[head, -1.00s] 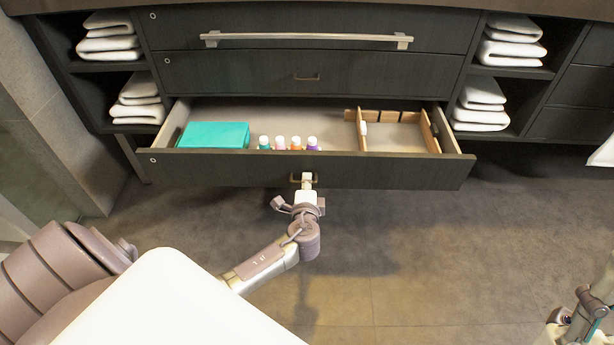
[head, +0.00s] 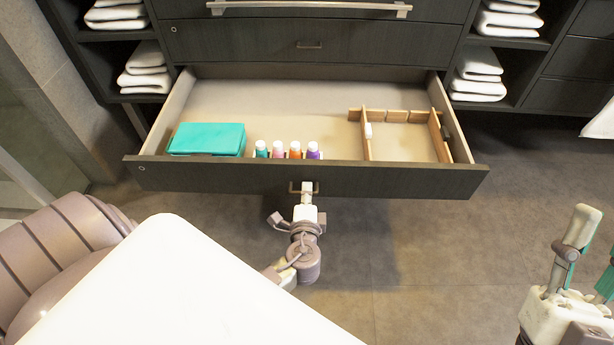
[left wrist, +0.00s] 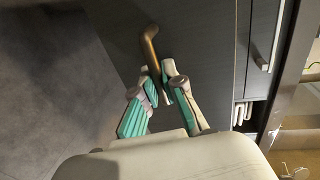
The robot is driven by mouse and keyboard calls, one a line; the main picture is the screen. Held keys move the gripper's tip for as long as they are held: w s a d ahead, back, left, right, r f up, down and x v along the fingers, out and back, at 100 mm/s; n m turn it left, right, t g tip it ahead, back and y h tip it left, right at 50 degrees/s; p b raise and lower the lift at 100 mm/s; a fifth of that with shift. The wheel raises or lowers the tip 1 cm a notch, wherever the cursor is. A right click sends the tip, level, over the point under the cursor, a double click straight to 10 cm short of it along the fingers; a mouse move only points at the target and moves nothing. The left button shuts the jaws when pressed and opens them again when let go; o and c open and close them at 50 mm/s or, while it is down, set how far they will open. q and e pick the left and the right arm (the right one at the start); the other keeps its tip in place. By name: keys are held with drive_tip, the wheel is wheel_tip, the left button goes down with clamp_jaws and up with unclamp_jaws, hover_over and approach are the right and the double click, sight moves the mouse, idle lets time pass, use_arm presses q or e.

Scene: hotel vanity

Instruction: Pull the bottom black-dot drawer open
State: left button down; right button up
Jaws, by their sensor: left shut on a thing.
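The bottom drawer (head: 230,179) is pulled well out from the dark vanity, and its inside shows from above. A small round mark (head: 141,168) sits at the left end of its front. My left gripper (head: 306,190) is shut on the drawer's small bronze handle (head: 294,188). In the left wrist view, the fingers (left wrist: 163,84) close around the lower part of the bronze handle (left wrist: 150,45). My right gripper (head: 590,245) is at the lower right, away from the drawer, its fingers apart; the picture edge cuts off part of it.
The drawer holds a teal box (head: 208,139), several small bottles (head: 295,150) and a wooden divider (head: 366,140). The closed drawer above (head: 250,42) has its own handle. White towels (head: 480,80) fill side shelves. Open floor (head: 420,240) lies in front.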

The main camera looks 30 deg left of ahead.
use_arm(q)
drive_tip(key=c, duration=1.5)
unclamp_jaws()
drive_tip(key=shift+c, duration=0.2)
drive_tip(key=v, duration=1.2)
